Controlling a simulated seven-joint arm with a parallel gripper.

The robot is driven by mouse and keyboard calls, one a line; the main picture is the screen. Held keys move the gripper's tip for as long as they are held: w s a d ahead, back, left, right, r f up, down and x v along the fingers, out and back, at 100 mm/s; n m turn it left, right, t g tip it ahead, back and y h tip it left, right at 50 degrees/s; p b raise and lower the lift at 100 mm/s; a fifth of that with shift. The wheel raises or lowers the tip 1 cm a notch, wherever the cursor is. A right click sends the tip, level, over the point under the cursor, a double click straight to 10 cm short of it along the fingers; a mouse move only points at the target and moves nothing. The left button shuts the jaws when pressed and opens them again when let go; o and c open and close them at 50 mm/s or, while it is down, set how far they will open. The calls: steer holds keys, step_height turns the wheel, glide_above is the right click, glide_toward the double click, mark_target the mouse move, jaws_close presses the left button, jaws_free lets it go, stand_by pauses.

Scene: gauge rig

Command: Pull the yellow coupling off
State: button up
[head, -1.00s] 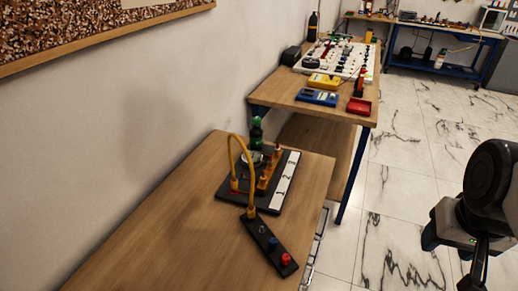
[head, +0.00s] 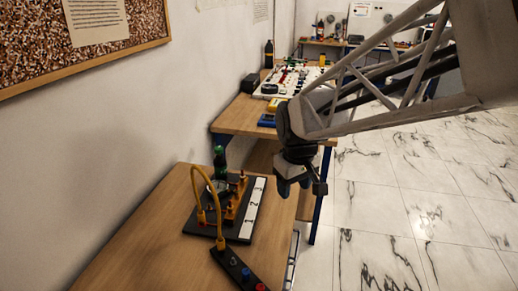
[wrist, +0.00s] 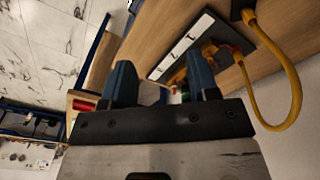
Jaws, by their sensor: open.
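A yellow hose (head: 197,180) arches over the near table, with a yellow coupling at each end. One coupling (head: 201,216) sits on the black gauge board (head: 249,222); the other (head: 220,242) stands on a black strip (head: 228,261) in front. Which one the task means I cannot tell. In the wrist view the hose (wrist: 292,80) loops at the right, with one coupling (wrist: 249,16) at the top. My gripper (head: 296,187) is open and empty, above and right of the board. Its two blue fingers (wrist: 161,75) point towards the board, apart from hose and couplings.
The strip has blue and red knobs. A second table (head: 236,115) behind holds meters and a white panel. The wall is close on the left; bare tabletop (head: 150,235) lies left.

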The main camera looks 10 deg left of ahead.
mark_target(200, 209)
steer(key=a+f+n, duration=0.2)
steer(key=a+f, duration=0.2)
steer(key=a, duration=0.5)
steer(key=w+a+f+n, duration=0.1)
steer(key=a+f, duration=0.3)
steer(key=a, duration=0.5)
steer(key=a+f+n+g, duration=0.1)
steer(key=a+f+n, duration=0.2)
steer(key=a, duration=0.6)
steer(key=shift+w+a+f+n, duration=0.3)
steer(key=shift+f+n, duration=0.1)
steer(key=shift+f, duration=0.2)
steer(key=shift+f, duration=3.9)
jaws_close()
steer(key=shift+r, duration=0.3)
